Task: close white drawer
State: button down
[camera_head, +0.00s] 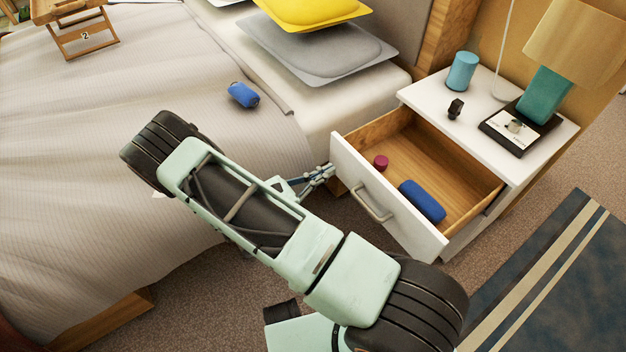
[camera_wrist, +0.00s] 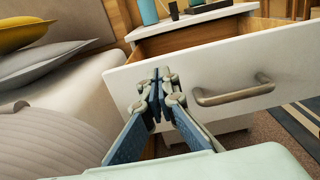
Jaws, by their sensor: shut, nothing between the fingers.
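The white drawer (camera_head: 385,207) of the bedside cabinet (camera_head: 490,131) stands pulled well out. Its wooden inside holds a blue roll-shaped object (camera_head: 422,201) and a small dark red round object (camera_head: 381,162). A metal bar handle (camera_head: 372,204) is on its front. My gripper (camera_head: 328,170) is shut and empty, at the left end of the drawer front. In the wrist view my gripper (camera_wrist: 156,88) is in front of the white drawer front (camera_wrist: 210,68), left of the handle (camera_wrist: 233,93). I cannot tell whether the fingertips touch the front.
The bed (camera_head: 90,150) is close on the left, with a blue object (camera_head: 243,95) and yellow and grey pillows (camera_head: 318,45) on it. A lamp (camera_head: 560,60), a teal cup (camera_head: 462,71) and small items stand on the cabinet top. A striped rug (camera_head: 550,280) lies at right.

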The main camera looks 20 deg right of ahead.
aim_at(354, 156)
jog(key=b+x, duration=0.1)
jog(key=x, duration=0.5)
jog(key=shift+w+d, duration=0.1)
jog(key=shift+d, duration=0.3)
jog(key=x, duration=2.3)
jog(key=shift+d+b, duration=0.35)
jog(key=shift+b, duration=0.1)
jog(key=shift+w, duration=0.1)
